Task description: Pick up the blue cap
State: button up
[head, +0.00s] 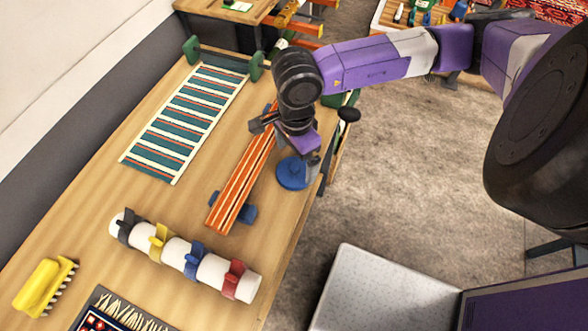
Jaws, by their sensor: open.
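The blue cap (291,173) is a round blue disc lying on the wooden bench near its right edge, just right of an orange striped strip. My gripper (303,160) is open and hangs pointing down right over the cap. It hides part of the cap's upper right side. A grey finger reaches down beside the cap's right side; I cannot tell whether it touches the cap.
The orange striped strip (243,182) lies on blue supports. A white roller (211,270) carries coloured clips, one of them blue. A teal striped woven strip (187,119), yellow brush (45,284) and fringed rug (104,320) also lie on the bench (118,190). Floor is right of it.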

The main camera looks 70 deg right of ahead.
aim_at(296, 166)
jog(key=shift+d+f+p, duration=0.1)
jog(key=shift+f+p, duration=0.75)
jog(key=shift+f, duration=1.75)
jog(key=shift+c, duration=0.2)
jog(key=c, duration=1.1)
